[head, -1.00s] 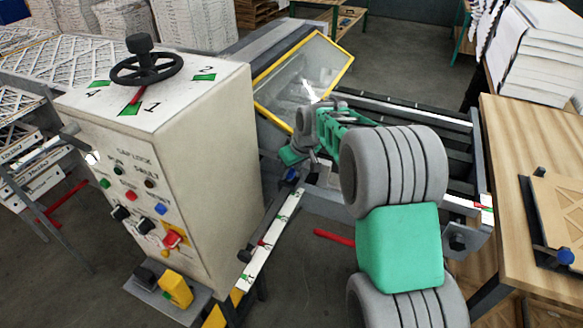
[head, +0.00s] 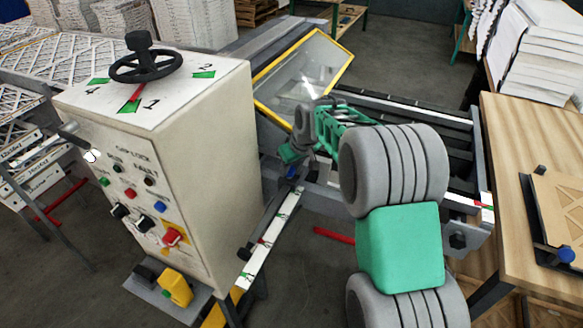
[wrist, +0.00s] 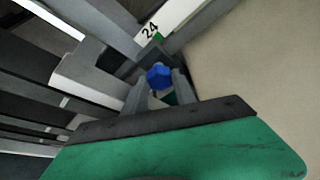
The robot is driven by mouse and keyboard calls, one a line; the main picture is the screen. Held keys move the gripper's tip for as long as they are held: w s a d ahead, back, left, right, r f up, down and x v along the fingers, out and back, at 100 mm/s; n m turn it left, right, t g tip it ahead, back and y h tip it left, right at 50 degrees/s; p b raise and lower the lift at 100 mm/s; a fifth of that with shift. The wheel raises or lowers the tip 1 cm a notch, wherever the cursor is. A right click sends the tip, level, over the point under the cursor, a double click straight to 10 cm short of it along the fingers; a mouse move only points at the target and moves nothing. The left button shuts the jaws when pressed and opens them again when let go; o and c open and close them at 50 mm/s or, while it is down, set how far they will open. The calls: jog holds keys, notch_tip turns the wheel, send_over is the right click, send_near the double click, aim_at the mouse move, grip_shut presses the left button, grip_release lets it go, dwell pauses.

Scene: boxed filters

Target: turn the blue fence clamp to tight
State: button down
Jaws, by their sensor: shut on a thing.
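The blue fence clamp (wrist: 158,76) is a small knob at the middle of the wrist view, between my two grey fingers. My gripper (wrist: 159,84) is shut on it, with a finger at its left and right sides. In the head view the blue clamp (head: 292,172) is a small spot on the rail beside the control cabinet. My gripper (head: 292,160) is just above it there and hides part of it. The clamp's tight or loose mark cannot be read.
A white scale rail (head: 262,240) runs past the cabinet (head: 205,170), with "24" readable on it in the wrist view. A yellow-framed clear guard (head: 305,75) stands behind my arm. A wooden table (head: 510,150) is at the right.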

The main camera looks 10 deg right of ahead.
jog(key=shift+a, duration=0.1)
jog(key=m+h+b, duration=0.1)
jog(key=m+b, duration=0.1)
jog(key=m, duration=0.1)
jog(key=shift+a+f, duration=0.1)
jog(key=m+h+b, duration=0.1)
jog(key=m, duration=0.1)
jog(key=m+h+b, duration=0.1)
jog(key=m, duration=0.1)
jog(key=shift+a+m, duration=0.2)
jog(key=shift+m, duration=0.1)
jog(key=m, duration=0.2)
jog(key=m+h, duration=0.1)
jog(key=m, duration=0.1)
jog(key=shift+a+m+g+h, duration=0.1)
jog(key=shift+m+g+h, duration=0.2)
jog(key=shift+g, duration=0.1)
jog(key=shift+w+m+g+h+p, duration=0.1)
jog(key=shift+m+g+h+p, duration=0.25)
jog(key=shift+m, duration=0.6)
jog(key=shift+w+m+g+h+p, duration=0.15)
jog(key=shift+m+p, duration=0.35)
jog(key=shift+m, duration=0.45)
jog(key=shift+s, duration=0.1)
jog(key=c, duration=1.3)
grip_release()
jog(key=shift+r, duration=0.2)
